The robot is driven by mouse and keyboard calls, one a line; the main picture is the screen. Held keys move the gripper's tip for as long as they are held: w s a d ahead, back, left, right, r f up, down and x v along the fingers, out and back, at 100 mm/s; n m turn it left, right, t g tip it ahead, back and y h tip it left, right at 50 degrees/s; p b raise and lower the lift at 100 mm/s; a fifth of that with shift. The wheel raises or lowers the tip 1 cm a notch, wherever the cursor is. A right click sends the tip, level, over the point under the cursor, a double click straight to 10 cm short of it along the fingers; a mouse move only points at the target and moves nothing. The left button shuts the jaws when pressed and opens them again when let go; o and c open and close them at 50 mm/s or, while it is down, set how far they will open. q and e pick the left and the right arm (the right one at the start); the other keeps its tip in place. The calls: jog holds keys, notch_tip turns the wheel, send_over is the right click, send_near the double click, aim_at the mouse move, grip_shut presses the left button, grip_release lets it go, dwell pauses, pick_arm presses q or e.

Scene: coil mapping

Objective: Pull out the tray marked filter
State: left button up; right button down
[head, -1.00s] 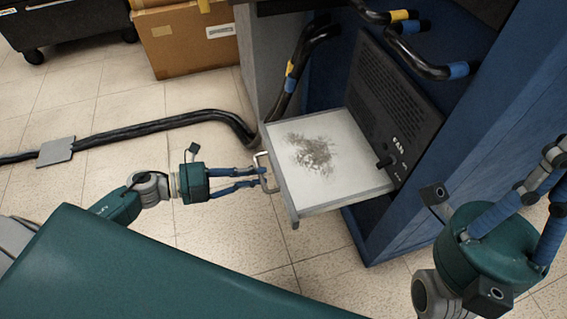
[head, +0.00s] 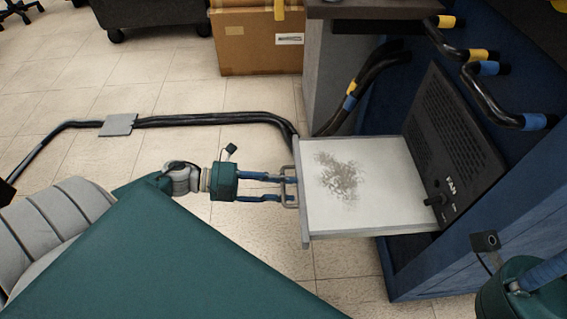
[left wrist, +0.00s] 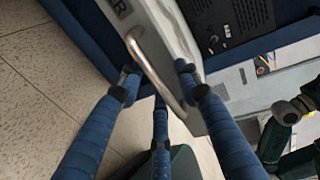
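The tray (head: 400,211) stands well out of the blue cabinet in the head view, pale on top with a grey, dusty patch. Its metal handle (head: 292,165) is on its left front edge. In the left wrist view, the end of a label, "R" (left wrist: 120,8), shows on the tray front beside the handle (left wrist: 155,73). My left gripper (head: 290,188) has its fingers around the handle, on both sides of it. The fingers are bent inward, but their grip on the bar is unclear. My right gripper (head: 545,275) is cut off at the lower right; its fingertips are hidden.
The blue cabinet (head: 430,275) has a black panel marked FAN (head: 450,130) behind the tray. Banded black hoses (head: 480,85) hang above. A cable (head: 210,120) crosses the floor to the cabinet. A cardboard box (head: 245,45) stands behind.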

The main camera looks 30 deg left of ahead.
pick_arm(q)
jog(key=shift+s+a, duration=0.1)
jog(key=v, duration=1.1)
jog(key=shift+s+a, duration=0.2)
jog(key=shift+a, duration=0.15)
